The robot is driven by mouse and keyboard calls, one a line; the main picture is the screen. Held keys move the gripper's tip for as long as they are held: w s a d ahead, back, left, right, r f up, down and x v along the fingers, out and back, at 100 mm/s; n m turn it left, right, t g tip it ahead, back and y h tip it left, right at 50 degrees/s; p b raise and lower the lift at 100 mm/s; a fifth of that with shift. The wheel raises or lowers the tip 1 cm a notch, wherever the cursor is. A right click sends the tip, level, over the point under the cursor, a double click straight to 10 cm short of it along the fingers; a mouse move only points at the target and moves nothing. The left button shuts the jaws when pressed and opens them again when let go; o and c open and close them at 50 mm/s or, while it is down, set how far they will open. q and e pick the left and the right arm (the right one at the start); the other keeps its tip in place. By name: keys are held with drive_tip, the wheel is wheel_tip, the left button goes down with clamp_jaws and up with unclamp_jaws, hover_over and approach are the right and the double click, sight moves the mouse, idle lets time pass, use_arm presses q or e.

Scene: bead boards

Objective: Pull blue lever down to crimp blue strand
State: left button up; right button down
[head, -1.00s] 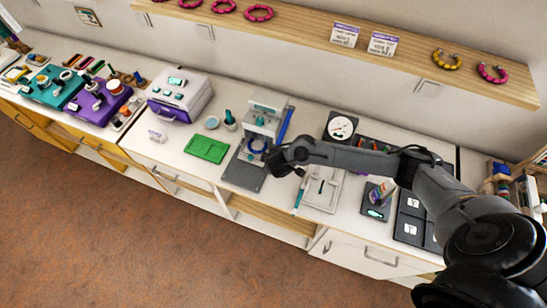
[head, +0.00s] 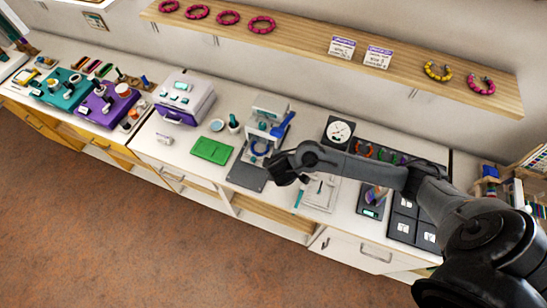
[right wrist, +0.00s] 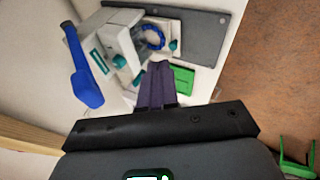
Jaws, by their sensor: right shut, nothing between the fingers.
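The blue lever (head: 284,124) is on the right side of the grey-white crimping press (head: 266,112) and slants up toward the back. In the right wrist view the lever (right wrist: 84,78) shows as a broad blue paddle at the left. The blue strand (head: 261,147) lies as a ring at the press; it also shows in the right wrist view (right wrist: 153,38). My right gripper (head: 282,175) is in front of the press's right side. Its fingers (right wrist: 158,68) are shut, empty and apart from the lever. My left gripper is out of view.
The press stands on a dark grey plate (head: 246,175). A green mat (head: 212,150) lies to its left, and a white tray (head: 320,192) to its right. A dial gauge (head: 340,130) stands behind my right arm. A shelf (head: 310,40) runs along the wall above.

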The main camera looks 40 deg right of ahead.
drive_tip(key=shift+p+v, duration=0.4)
drive_tip(key=shift+v, duration=1.1)
drive_tip(key=s+a+m+g+y+p, duration=0.3)
drive_tip(key=s+a+p, duration=0.3)
drive_tip(key=s+a, duration=0.75)
drive_tip(key=s+d+r+m+p, duration=0.1)
drive_tip(key=s+d+r, duration=0.1)
drive_tip(key=r, duration=0.4)
drive_tip(key=s+d+r+m+p, duration=0.1)
drive_tip(key=s+d+r, duration=0.2)
drive_tip(key=r, duration=0.3)
drive_tip(key=shift+d+r+t+y, duration=0.3)
drive_tip(key=shift+d+r+t, duration=0.1)
drive_tip(key=shift+d, duration=0.35)
